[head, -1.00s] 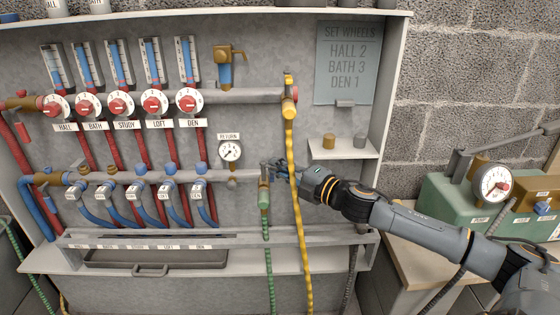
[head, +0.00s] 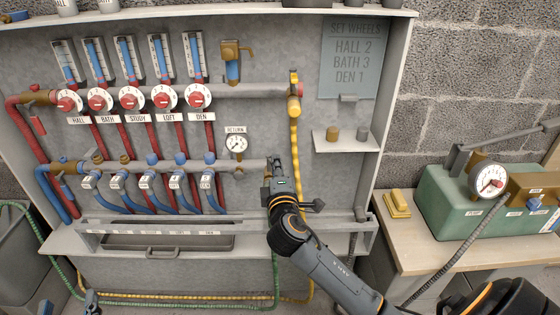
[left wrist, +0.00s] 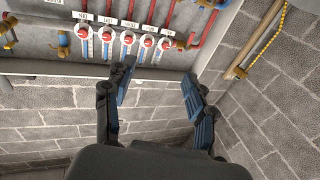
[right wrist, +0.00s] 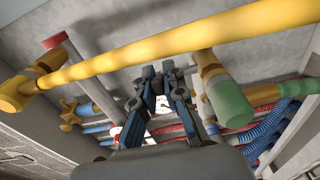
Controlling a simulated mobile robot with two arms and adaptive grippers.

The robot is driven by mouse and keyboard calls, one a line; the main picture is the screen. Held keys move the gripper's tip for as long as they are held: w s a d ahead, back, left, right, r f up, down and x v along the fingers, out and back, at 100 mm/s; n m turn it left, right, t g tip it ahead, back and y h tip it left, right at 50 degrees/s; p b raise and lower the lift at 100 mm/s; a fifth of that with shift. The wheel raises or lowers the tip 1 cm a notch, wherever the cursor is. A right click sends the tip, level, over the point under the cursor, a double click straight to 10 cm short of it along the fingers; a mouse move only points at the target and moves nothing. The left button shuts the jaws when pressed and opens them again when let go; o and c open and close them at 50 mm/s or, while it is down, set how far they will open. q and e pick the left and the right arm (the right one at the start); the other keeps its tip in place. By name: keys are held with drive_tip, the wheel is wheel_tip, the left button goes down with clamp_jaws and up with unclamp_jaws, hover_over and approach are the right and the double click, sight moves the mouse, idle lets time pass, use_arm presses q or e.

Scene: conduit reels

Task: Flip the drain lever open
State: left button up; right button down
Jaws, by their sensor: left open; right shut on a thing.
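My right gripper (head: 274,168) is at the right end of the lower pipe (head: 235,166), where the drain valve sits. It is shut on the drain lever, which the fingers and wrist mostly hide in the head view. In the right wrist view the fingers (right wrist: 163,78) are closed together beside the drain valve's green hose fitting (right wrist: 231,103). How far the lever is turned cannot be told.
A yellow hose (head: 296,150) hangs just right of my right gripper and crosses close in the right wrist view (right wrist: 140,50). The return gauge (head: 236,143) is just left. A small shelf (head: 346,147) is right. A green pump box (head: 445,200) stands on the bench.

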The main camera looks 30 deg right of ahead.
drive_tip(key=shift+w+a+f+m+g+h, duration=0.1)
drive_tip(key=shift+a+m+g+h, duration=0.3)
drive_tip(key=shift+m+h, duration=0.25)
drive_tip(key=shift+a+m+g+h, duration=0.1)
drive_tip(key=shift+m+g+h, duration=0.25)
drive_tip(key=shift+h, duration=0.3)
drive_tip(key=m+g+h, duration=0.1)
drive_tip(key=a+m+g+h+b, duration=0.1)
drive_tip(key=m+g+h, duration=0.1)
drive_tip(key=shift+w+h, duration=0.2)
drive_tip(key=shift+h, duration=0.1)
use_arm(q)
wheel_tip(320, 180, up, 7)
drive_tip(key=s+t+h, duration=0.1)
drive_tip(key=t, duration=0.3)
drive_tip(key=shift+s+d+f+b, duration=0.15)
drive_tip(key=shift+s+d+b, duration=0.15)
drive_tip(key=shift+s+b, duration=0.05)
use_arm(e)
drive_tip(key=shift+m+g+h, duration=0.4)
drive_tip(key=shift+g, duration=0.25)
drive_tip(key=c, duration=1.4)
unclamp_jaws()
drive_tip(key=shift+w, duration=0.1)
drive_tip(key=shift+a, duration=0.1)
